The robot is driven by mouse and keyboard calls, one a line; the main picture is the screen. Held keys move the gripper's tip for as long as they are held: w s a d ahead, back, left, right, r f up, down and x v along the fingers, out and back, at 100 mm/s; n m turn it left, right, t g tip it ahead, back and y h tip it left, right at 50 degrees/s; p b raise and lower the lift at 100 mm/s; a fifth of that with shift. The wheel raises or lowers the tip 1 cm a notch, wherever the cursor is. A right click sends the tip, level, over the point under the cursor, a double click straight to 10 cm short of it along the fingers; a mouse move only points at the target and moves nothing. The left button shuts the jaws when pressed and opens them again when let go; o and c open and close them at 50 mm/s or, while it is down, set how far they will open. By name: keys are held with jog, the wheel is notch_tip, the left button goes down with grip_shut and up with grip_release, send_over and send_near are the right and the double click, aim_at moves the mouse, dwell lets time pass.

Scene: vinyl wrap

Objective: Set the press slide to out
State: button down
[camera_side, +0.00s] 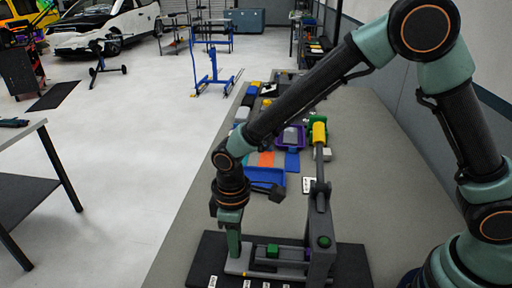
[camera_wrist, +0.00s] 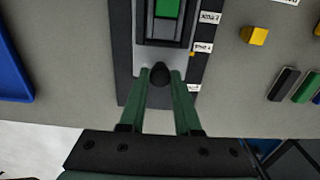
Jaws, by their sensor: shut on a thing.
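The press (camera_side: 319,225) is a grey frame on a dark base plate (camera_side: 350,262), with a long lever that ends in a yellow handle (camera_side: 319,132). Its light grey press slide (camera_side: 240,266) sticks out to the left, with a green block (camera_side: 272,250) on top. My gripper (camera_side: 234,254) points down at the slide's left end. In the wrist view, the dark round knob (camera_wrist: 159,74) at the slide's near end sits between the fingertips of my gripper (camera_wrist: 160,80), which is shut on it. The green block (camera_wrist: 166,9) is cut off at the top edge.
White labels (camera_wrist: 203,47) line the base beside the slide. A blue tray (camera_side: 265,177), a purple tray (camera_side: 290,138) and other small items lie farther back on the grey bench. A yellow cube (camera_wrist: 254,35) lies right of the press in the wrist view.

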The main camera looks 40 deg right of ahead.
jog(key=shift+w+a, duration=2.45)
jog(key=c, duration=0.6)
grip_release()
jog(key=shift+r, duration=0.15)
notch_tip(320, 180, up, 12)
jog(key=shift+d, duration=0.1)
